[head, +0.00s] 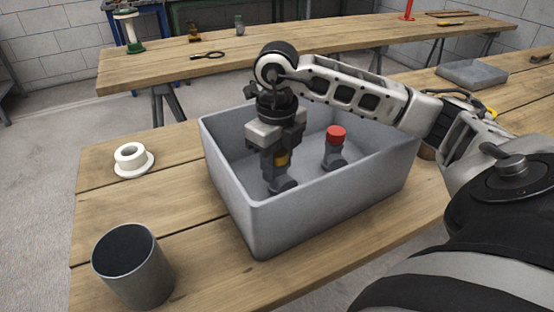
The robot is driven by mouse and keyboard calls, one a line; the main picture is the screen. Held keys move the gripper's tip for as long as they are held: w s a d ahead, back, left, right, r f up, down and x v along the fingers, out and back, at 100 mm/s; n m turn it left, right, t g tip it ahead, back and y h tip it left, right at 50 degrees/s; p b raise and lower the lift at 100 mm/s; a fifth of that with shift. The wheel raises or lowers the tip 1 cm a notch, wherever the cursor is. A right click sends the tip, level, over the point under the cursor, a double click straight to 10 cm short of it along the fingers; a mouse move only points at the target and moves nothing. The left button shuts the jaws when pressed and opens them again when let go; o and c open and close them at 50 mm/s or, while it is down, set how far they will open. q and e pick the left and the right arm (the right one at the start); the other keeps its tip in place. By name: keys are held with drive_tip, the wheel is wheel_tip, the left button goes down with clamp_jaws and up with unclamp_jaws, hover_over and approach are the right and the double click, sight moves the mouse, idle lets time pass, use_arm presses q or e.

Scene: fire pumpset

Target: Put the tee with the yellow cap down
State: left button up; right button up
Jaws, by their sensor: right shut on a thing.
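The tee with the yellow cap (282,187) is inside the grey bin (232,188), near its left-middle part. It is dark grey and looks upright. My right gripper (280,160) points down into the bin and is shut on this tee, its fingers hiding much of the yellow cap. I cannot tell whether the tee touches the bin floor. Another tee with a red cap (335,148) stands in the bin to the right, apart from the gripper. My left gripper is not in view.
A white flanged fitting (131,160) and a dark grey cup (133,266) stand on the wooden table left of the bin. A shallow grey tray (472,74) lies at the back right. Another bench (300,45) stands behind.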

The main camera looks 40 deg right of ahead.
drive_tip(key=shift+f, duration=0.1)
drive_tip(key=o, duration=1.2)
drive_tip(key=shift+o, duration=0.2)
drive_tip(key=shift+r, duration=0.25)
wheel_tip(320, 180, up, 11)
drive_tip(key=shift+f+p, duration=0.1)
drive_tip(key=shift+p, duration=1)
drive_tip(key=shift+r, duration=0.55)
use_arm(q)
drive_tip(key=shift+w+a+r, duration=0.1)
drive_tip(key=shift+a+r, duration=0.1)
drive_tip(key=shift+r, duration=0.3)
